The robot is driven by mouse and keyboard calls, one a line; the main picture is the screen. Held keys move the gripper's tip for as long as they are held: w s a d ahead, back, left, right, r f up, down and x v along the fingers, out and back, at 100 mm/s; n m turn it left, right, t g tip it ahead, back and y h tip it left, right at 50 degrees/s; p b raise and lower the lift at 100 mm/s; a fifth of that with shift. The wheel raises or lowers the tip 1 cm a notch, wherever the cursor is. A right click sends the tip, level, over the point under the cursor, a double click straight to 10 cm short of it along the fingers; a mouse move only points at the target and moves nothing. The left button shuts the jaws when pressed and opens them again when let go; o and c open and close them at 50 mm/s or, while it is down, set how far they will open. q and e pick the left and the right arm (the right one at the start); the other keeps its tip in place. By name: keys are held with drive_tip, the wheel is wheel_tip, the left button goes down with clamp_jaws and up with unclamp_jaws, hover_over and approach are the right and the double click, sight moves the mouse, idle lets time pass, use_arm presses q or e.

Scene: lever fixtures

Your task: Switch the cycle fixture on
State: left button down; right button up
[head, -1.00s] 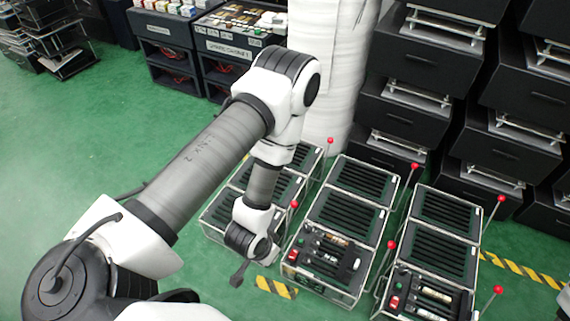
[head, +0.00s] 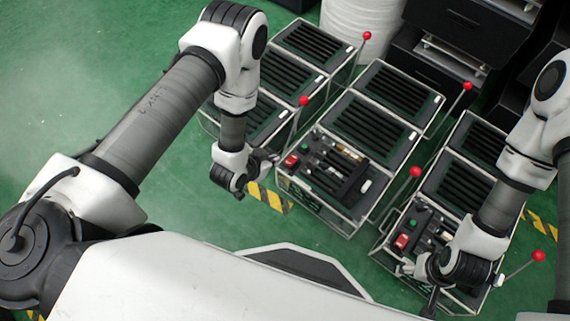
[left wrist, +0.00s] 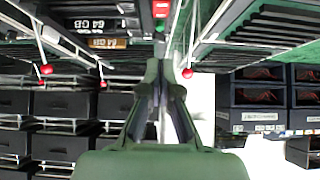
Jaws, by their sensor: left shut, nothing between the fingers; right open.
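Fixtures with black slatted tops stand in rows on the green floor, including a middle one (head: 372,133) and a right one (head: 458,190). Levers with red ball knobs rise beside them, with knobs at the left (head: 304,100), middle (head: 415,172) and right (head: 538,256). I cannot tell which fixture is the cycle one. My left gripper (head: 264,164) is shut and empty, beside the left end of the middle fixture; the left wrist view shows its closed fingers (left wrist: 160,72) with a red knob (left wrist: 187,73) to their right. My right gripper (head: 432,290) is open over the right fixture's front end.
A red switch (head: 291,161) and a green button sit on the middle fixture's front panel. Black drawer stacks (head: 455,45) and a white wrapped column (head: 362,14) stand behind. Yellow-black floor tape (head: 268,198) lies nearby. The green floor at left is clear.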

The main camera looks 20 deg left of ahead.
use_arm(q)
drive_tip(key=shift+r, duration=0.1)
drive_tip(key=b, duration=0.4)
hover_over(292, 160)
drive_tip(key=s+a, duration=0.1)
drive_tip(key=s, duration=0.2)
wheel_tip(292, 160, down, 8)
drive_tip(key=shift+w+r, duration=0.15)
drive_tip(key=shift+r, duration=0.1)
wheel_tip(292, 160, down, 4)
drive_tip(key=shift+w+r+b, duration=0.1)
drive_tip(key=shift+r+b, duration=0.15)
drive_tip(key=shift+b, duration=0.6)
drive_tip(key=shift+f, duration=0.15)
